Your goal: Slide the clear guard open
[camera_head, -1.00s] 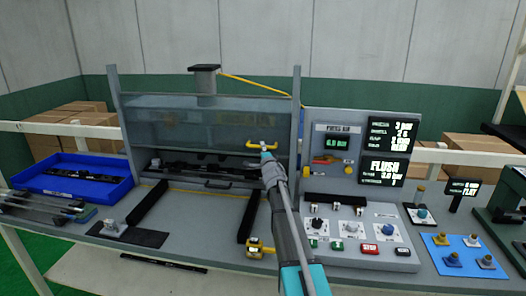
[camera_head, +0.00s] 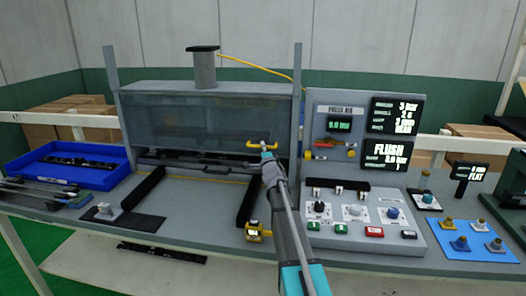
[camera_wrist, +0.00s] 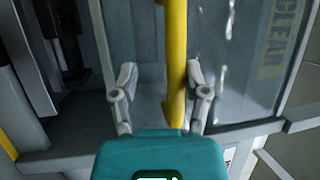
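The clear guard (camera_head: 190,118) is a see-through panel across the front of the press station, below the grey top cover. A yellow handle bar (camera_head: 262,145) lies along its lower right edge. My gripper (camera_head: 267,156) is at this bar in the head view. In the wrist view the yellow bar (camera_wrist: 176,65) runs between the two fingers of my gripper (camera_wrist: 162,85). The fingers are apart; the right one is close to the bar, and a gap shows at the left one. The guard's panel (camera_wrist: 240,85) shows in the wrist view with the lettering "CLEAR".
A grey control panel (camera_head: 322,215) with knobs and buttons stands close right of my arm. A blue tray (camera_head: 35,172) is at the left. Two black rails (camera_head: 150,183) frame open bench in front of the guard. A small yellow device (camera_head: 256,231) sits near the front edge.

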